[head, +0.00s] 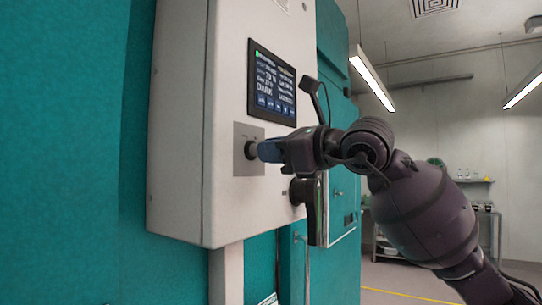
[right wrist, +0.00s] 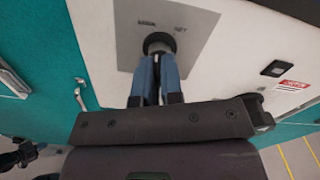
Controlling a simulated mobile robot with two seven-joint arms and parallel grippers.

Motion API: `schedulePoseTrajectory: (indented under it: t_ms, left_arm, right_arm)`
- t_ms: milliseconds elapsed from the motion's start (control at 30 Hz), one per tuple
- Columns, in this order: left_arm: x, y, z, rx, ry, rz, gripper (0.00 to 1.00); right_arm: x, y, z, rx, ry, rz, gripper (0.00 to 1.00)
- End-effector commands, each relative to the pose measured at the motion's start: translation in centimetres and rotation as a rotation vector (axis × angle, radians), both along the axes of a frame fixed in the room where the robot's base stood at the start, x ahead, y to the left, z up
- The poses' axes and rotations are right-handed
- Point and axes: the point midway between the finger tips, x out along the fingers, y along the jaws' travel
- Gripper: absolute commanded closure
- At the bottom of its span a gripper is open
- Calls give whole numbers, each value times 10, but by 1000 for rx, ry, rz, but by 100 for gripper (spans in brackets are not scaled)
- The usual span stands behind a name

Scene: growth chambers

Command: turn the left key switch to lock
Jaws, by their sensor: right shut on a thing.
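A key switch (head: 250,150) with a dark round body sits on a grey square plate (head: 242,168) on the front of a white control box (head: 180,130). My right gripper (head: 260,150) has its blue fingertips shut on the switch's knob, coming from the right. In the right wrist view the switch (right wrist: 158,42) shows as a dark ring above the blue fingers (right wrist: 157,75), which cover its grip. Small labels stand on either side of it, too small to read surely. Which position the switch points to is hidden.
A lit screen (head: 272,85) is on the box above the plate. A dark handle-like part (head: 310,195) stands out from the box below my gripper. Teal panels (head: 70,150) stand left of and behind the box. Open floor and a shelf (head: 475,181) lie at the right.

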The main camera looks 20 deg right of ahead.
Motion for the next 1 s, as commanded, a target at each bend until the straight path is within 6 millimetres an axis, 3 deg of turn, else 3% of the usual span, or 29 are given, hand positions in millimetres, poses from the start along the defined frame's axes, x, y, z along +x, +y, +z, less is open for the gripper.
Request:
schedulePoseTrajectory:
  t_ms: [300, 867, 900, 1000]
  left_arm:
    - [-1, 0, -6, 0, 6, 0, 100]
    - [4, -1, -1, -1, -7, -3, 100]
    - [4, -1, -1, -1, -6, -3, 100]
    - [3, -1, -2, 0, -4, -3, 100]
  right_arm:
    - [0, 0, 0, -99, -78, -1, 100]
    - [0, 0, 1, -119, -96, 0, 100]
    - [0, 0, 1, -119, -96, 0, 87]
    - [0, 0, 1, -118, -95, 0, 71]
